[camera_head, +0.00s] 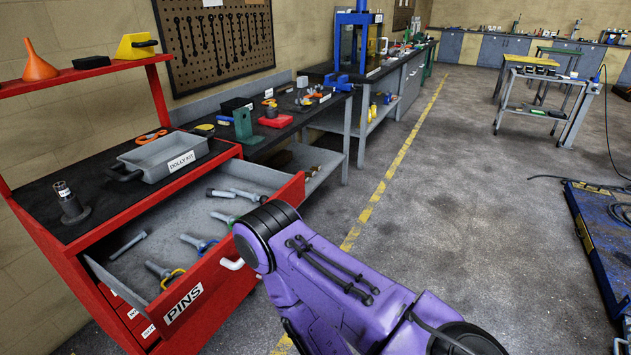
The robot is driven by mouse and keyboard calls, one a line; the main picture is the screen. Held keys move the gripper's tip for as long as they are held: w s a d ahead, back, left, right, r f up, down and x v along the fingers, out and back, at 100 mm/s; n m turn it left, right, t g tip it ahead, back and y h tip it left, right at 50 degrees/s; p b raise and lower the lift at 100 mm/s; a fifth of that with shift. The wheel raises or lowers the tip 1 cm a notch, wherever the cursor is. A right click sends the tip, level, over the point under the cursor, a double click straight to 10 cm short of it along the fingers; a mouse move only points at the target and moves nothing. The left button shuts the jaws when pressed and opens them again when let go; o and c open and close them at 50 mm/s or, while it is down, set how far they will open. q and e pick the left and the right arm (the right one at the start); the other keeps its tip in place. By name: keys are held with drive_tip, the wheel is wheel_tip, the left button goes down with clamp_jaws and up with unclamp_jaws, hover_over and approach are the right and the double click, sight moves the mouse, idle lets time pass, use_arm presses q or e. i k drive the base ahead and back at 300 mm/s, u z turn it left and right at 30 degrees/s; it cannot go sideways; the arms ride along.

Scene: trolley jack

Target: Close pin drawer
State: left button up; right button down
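The pin drawer (205,291) is a red-fronted drawer with a white PINS label, pulled well out of the red cabinet. Several pins lie inside on its grey floor, some with yellow, blue or green rings. A white handle (232,264) sticks out from the drawer front. My purple arm comes in from the lower right, and its black rounded joint overlaps the right part of the drawer front in the picture. I cannot tell whether it touches. No gripper fingers are visible on this arm. My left gripper is out of view too.
On the cabinet top (41,200) are a grey DOLLY KIT tray (160,160) and a small dark fitting (69,205). A red shelf (60,78) above holds an orange funnel (38,64). A workbench stands behind. The floor to the right is open, with a blue platform (610,235) at the right edge.

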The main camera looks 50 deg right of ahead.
sight(202, 217)
drive_tip(key=z, duration=0.9)
